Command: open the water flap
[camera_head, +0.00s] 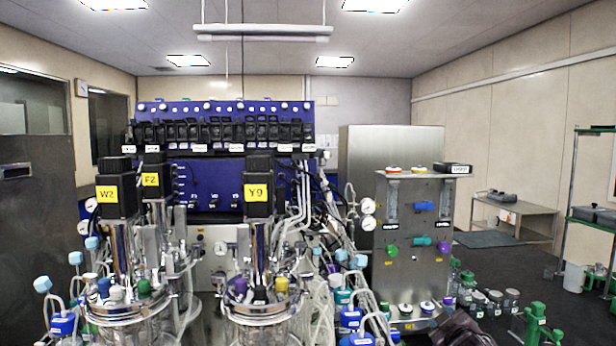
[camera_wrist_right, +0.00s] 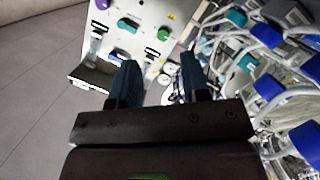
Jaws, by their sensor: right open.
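A steel panel cabinet (camera_head: 407,280) stands right of the reactors in the head view. Its front carries a blue handle (camera_head: 424,206), a teal handle (camera_head: 422,241), a green knob (camera_head: 391,251) and a purple knob (camera_head: 444,247). I cannot tell which is the water flap; the labels are too small to read. In the right wrist view the panel shows at the top, with a teal handle (camera_wrist_right: 127,25) and a green knob (camera_wrist_right: 165,33). My right gripper (camera_wrist_right: 158,72) is open, its dark fingers apart and pointing toward the panel, with nothing seen between them. My left gripper is out of view.
Two glass reactors with motors W2 (camera_head: 116,190) and Y9 (camera_head: 258,190) stand left of the panel, among tubes and blue-capped fittings. A low bench (camera_head: 512,212) is behind. Open floor lies between.

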